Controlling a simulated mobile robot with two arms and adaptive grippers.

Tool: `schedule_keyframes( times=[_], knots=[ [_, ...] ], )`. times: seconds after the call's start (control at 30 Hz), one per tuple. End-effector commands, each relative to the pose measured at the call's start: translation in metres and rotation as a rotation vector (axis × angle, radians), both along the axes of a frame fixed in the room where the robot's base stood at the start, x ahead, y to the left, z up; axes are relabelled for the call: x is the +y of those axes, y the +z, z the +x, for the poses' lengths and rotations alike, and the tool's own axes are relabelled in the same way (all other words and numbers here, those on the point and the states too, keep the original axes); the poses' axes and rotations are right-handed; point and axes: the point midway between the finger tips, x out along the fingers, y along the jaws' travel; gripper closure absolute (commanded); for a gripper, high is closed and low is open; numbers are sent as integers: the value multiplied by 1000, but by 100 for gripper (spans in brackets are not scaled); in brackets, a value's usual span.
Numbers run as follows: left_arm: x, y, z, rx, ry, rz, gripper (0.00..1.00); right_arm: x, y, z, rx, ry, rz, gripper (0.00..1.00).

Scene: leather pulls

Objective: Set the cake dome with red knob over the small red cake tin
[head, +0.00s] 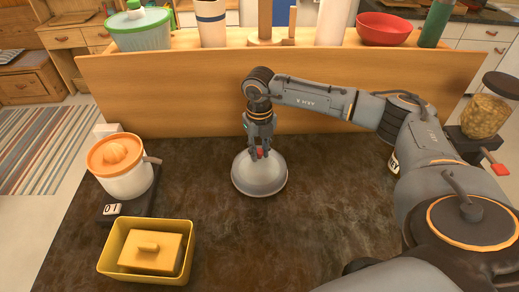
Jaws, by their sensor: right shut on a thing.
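The cake dome (260,178) is a pale grey, translucent dome with a red knob (259,152) on top. It is in the middle of the dark counter in the head view. My right gripper (260,154) comes down from above and is shut on the red knob. The dome looks upright. I cannot tell whether its rim touches the counter or something under it. No small red cake tin shows clearly; the dome may hide what is beneath it. My left gripper is not in view.
A yellow butter dish (147,256) and an orange-topped juicer (120,166) on a scale stand at the left. A wooden ledge (180,95) rises behind, bearing a red bowl (384,28) and a green-lidded container (138,28). A jar (486,112) is at right. The counter's front middle is clear.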

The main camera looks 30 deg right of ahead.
Motion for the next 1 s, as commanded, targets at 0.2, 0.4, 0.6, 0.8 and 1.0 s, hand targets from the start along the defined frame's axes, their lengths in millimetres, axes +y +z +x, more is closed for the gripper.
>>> schedule_keyframes(
  times=[0.2, 0.4, 0.6, 0.8, 1.0],
  knots=[
    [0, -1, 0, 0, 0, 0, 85, 0, -1, 0, 0, 0, 0, 100],
    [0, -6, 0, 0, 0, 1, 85, 0, -7, 0, 0, 0, 0, 100],
    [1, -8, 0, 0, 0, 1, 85, 0, -9, -1, 0, 0, 0, 100],
    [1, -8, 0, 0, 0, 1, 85, 0, -8, -1, 0, 0, 0, 100],
    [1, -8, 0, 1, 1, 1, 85, 0, -8, -1, 0, 0, 0, 51]
  ],
)
